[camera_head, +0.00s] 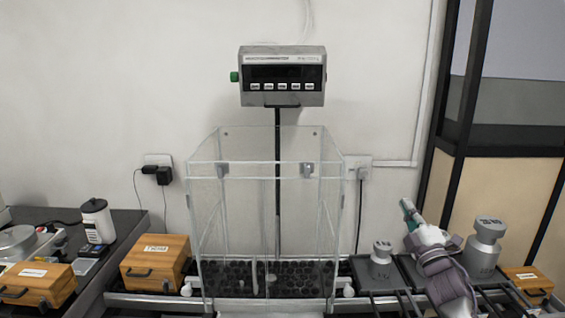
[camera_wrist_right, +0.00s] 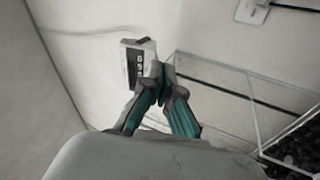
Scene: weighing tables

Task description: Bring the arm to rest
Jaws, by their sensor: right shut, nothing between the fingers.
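My right gripper (camera_head: 407,208) is raised at the right of the head view, in front of the right-hand tray with the metal weights. Its teal fingers are shut and empty, and they also show in the right wrist view (camera_wrist_right: 162,90), close together at the tips. The fingers point up, away from the tray. They seem to touch nothing. My left gripper is in neither view.
A clear glass box (camera_head: 265,170) stands in the middle, with a scale display (camera_head: 282,76) on a post behind it. A small weight (camera_head: 381,262) and a large weight (camera_head: 486,245) flank my right arm. Wooden boxes (camera_head: 156,262) stand on the left; another (camera_head: 530,280) is far right.

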